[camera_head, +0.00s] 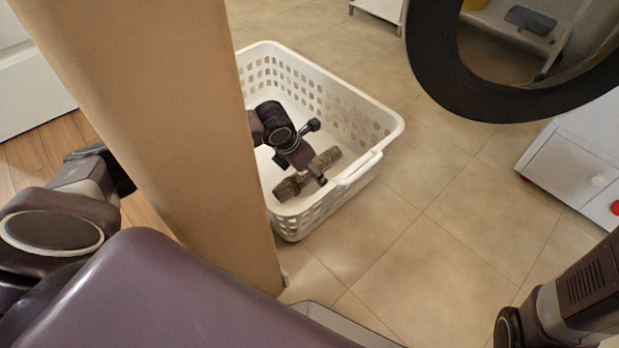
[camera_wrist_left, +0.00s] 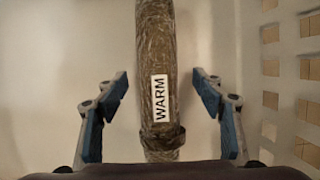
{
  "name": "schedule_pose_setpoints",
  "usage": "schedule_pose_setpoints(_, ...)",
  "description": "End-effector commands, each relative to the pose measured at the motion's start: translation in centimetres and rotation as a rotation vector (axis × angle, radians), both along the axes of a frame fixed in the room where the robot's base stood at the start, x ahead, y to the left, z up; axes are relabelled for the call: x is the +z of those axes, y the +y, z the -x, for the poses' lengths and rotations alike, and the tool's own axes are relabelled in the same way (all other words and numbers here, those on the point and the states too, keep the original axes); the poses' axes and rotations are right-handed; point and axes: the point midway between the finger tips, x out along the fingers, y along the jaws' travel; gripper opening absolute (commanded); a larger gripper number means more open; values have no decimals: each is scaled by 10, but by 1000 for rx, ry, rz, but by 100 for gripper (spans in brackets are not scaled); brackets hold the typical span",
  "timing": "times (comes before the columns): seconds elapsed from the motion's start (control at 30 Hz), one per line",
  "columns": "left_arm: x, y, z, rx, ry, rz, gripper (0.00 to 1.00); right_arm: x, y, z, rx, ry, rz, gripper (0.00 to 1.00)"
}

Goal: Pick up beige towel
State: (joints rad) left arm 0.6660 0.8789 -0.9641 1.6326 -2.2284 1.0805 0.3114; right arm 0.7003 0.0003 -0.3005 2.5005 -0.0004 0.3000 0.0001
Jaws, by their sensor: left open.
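A rolled brownish-beige towel (camera_head: 288,190) lies on the floor of a white plastic basket (camera_head: 352,92). In the left wrist view the towel (camera_wrist_left: 157,50) runs top to bottom through the middle, with a white "WARM" label and a band around its lower part. My left gripper (camera_head: 312,156) is inside the basket, over the towel. In the wrist view its two blue-padded fingers (camera_wrist_left: 164,95) are open, one on each side of the towel, with a gap on both sides. My right gripper is out of view.
A tall tan panel (camera_head: 180,130) hides part of the basket and of my left arm. A dark ring-shaped frame (camera_head: 432,70) shows at the upper right. A white cabinet (camera_head: 570,160) stands at the right. The tiled floor (camera_head: 440,240) right of the basket is clear.

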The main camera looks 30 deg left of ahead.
Motion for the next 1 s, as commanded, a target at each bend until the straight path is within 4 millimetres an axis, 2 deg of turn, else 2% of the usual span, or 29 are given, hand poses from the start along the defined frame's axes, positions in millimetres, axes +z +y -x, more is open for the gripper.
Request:
schedule_pose_setpoints(0.17, 1, 0, 0, 0, 0, 0, 62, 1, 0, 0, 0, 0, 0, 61)
schedule_pose_setpoints(0.73, 1, 0, 0, 1, 0, 1, 0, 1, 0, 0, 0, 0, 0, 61)
schedule_pose_setpoints(1.0, 3, 0, -1, 1, -3, 3, 0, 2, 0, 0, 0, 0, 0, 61)
